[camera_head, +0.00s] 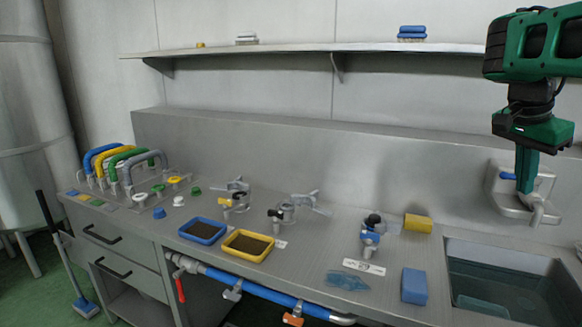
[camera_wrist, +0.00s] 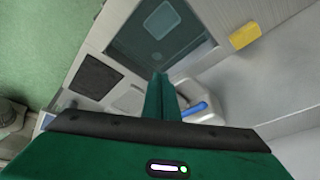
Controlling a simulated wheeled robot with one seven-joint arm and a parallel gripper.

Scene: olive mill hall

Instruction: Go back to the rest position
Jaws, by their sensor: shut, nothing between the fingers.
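My green gripper (camera_head: 526,172) is at the upper right of the head view, high above the counter and pointing down. It is in front of the wall tap with the blue lever (camera_head: 508,176) and above the sink (camera_head: 500,262). Its two fingers are together with nothing between them. In the wrist view the closed fingers (camera_wrist: 161,98) point toward the sink basin (camera_wrist: 180,48), with the blue lever (camera_wrist: 195,109) beside them. The gap between fingers and tap is hard to judge.
On the steel counter (camera_head: 315,255) are a blue sponge (camera_head: 414,286), a yellow sponge (camera_head: 418,223), several valves, a blue tray (camera_head: 202,231) and a yellow tray (camera_head: 248,245). Coloured hoses (camera_head: 120,160) stand at the left. A wall shelf (camera_head: 300,49) runs above, near my arm.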

